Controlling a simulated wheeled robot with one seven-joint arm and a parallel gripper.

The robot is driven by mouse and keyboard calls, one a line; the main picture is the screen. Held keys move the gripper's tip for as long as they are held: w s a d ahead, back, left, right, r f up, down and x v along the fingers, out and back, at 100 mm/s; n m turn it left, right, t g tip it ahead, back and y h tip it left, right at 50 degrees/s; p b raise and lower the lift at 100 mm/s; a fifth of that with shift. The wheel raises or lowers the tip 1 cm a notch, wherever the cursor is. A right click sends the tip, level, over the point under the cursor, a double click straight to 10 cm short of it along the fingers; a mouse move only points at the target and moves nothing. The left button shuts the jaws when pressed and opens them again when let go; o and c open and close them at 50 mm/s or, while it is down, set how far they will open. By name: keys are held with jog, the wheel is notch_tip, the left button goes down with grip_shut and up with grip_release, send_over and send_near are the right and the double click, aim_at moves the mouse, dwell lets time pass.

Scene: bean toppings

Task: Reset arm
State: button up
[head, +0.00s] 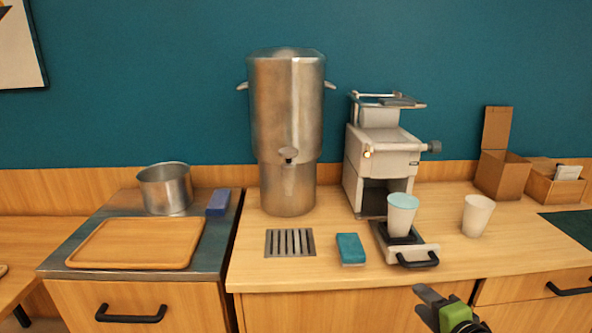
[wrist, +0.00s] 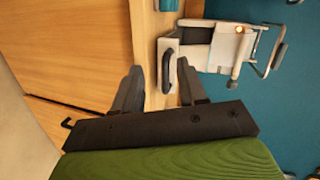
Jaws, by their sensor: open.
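My gripper (head: 432,300) is low at the right in the head view, in front of the counter's drawer fronts. In the wrist view my gripper (wrist: 160,68) has its two dark fingers spread apart, with nothing held between them. A black drawer-style handle (wrist: 167,70) of the white machine shows beyond the fingertips. The white machine (head: 385,160) stands on the counter, with a pulled-out tray (head: 418,248) at its front. A cup with a pale teal top (head: 402,218) stands on that tray.
A white cup (head: 477,215) stands right of the machine. A steel urn (head: 287,130), a drain grate (head: 290,242) and a teal sponge (head: 350,249) are to its left. Further left are a pot (head: 165,188), a blue block (head: 218,202) and a wooden tray (head: 135,264). Cardboard boxes (head: 500,172) stand at right.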

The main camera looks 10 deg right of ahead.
jog(key=s+a+n+g+y, duration=0.3)
jog(key=a+n+g, duration=0.35)
jog(key=a, duration=0.65)
jog(key=s+a+r+n+g+h, duration=0.2)
jog(key=s+a+n, duration=0.2)
jog(key=s+n, duration=0.45)
jog(key=s+d+r+h+p, duration=0.15)
jog(key=s+r, duration=0.25)
jog(key=s, duration=0.6)
notch_tip(320, 180, up, 14)
jog(key=p, duration=1.3)
jog(key=shift+w+a+f+h+p, duration=0.2)
jog(key=shift+w+a+h+p, duration=0.05)
jog(key=shift+h+p, duration=0.1)
